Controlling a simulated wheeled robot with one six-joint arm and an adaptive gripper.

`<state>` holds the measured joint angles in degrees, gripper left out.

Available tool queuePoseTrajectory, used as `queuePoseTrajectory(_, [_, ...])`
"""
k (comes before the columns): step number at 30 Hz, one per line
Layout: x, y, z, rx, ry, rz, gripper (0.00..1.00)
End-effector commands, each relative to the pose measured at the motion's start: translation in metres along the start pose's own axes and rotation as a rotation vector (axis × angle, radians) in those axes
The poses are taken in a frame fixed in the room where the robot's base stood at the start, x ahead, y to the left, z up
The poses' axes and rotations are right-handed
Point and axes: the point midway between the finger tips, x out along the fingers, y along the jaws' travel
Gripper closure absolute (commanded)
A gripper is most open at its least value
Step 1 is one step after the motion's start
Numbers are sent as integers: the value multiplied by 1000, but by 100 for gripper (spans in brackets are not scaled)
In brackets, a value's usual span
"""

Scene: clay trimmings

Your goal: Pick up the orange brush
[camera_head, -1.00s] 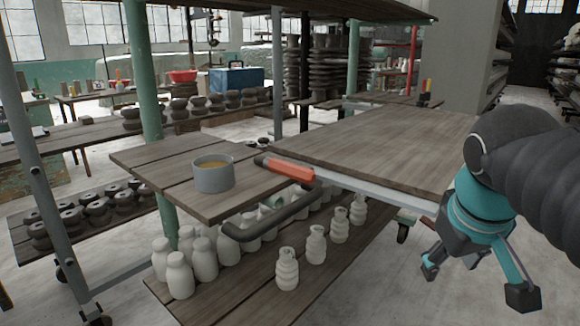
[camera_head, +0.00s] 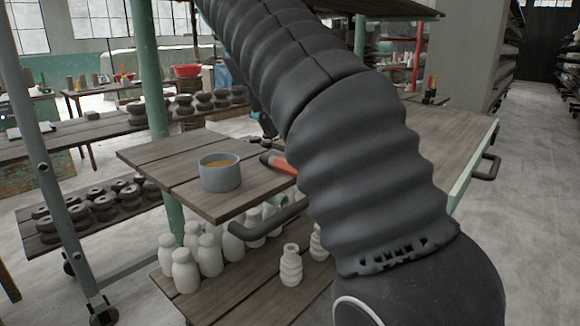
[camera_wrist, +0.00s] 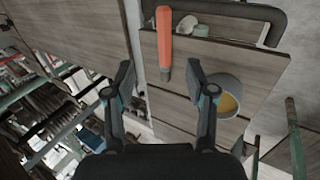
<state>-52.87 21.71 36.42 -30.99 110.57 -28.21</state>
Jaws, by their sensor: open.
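The orange brush (camera_wrist: 164,38) lies on the wooden cart top (camera_wrist: 240,50), close to its edge. In the wrist view its orange part points up the picture and its dark end points down. In the head view only part of the brush (camera_head: 286,167) shows, as my arm covers the rest. My gripper (camera_wrist: 161,78) is open and empty. Its fingers stand to either side of the brush's dark end in the wrist view; I cannot tell the height left between them. In the head view my gripper is mostly hidden behind my arm.
A grey cup (camera_head: 219,178) with yellowish contents stands on the cart top; it shows close to my right finger in the wrist view (camera_wrist: 222,84). A dark bar handle (camera_head: 262,222) juts from the cart. White bottles (camera_head: 208,256) stand on the shelf below. A larger tabletop (camera_head: 440,125) is behind.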

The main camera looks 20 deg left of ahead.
Motion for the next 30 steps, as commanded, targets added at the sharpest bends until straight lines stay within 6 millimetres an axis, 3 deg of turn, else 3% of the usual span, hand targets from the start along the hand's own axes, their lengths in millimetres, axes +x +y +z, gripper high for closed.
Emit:
queuePoseTrajectory(8, [12,-3,-4,-11,-3,3,45])
queuePoseTrajectory(19, [69,-5,-3,-8,-2,2,45])
queuePoseTrajectory(30, [97,-6,-2,-8,-1,2,45])
